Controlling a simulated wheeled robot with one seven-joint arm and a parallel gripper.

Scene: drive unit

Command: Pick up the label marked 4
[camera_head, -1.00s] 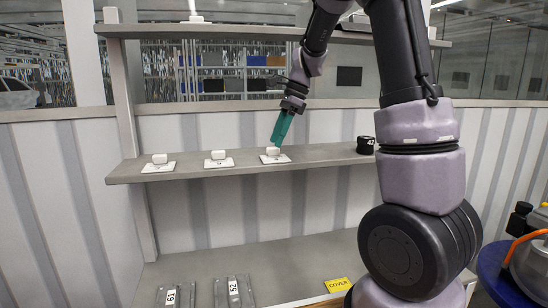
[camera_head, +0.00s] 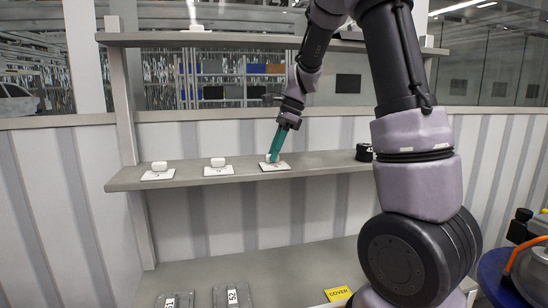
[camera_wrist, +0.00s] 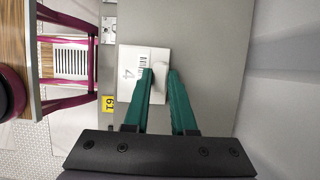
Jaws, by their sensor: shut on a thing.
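The label marked 4 (camera_wrist: 129,88) is a white plate with a bar code and a raised white knob (camera_wrist: 160,76). In the head view, this label (camera_head: 283,167) lies flat at the right of the row on the middle shelf (camera_head: 320,160). My gripper (camera_wrist: 161,71) has green fingers on either side of the knob and is shut on it. In the head view my gripper (camera_head: 272,159) comes down from above, and its fingers hide part of the knob. The label appears to rest on the shelf.
Two similar white labels, one in the middle (camera_head: 218,170) and one at left (camera_head: 158,175), lie on the same shelf. A black object (camera_head: 364,152) stands to the right. An upper shelf (camera_head: 230,38) runs overhead.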

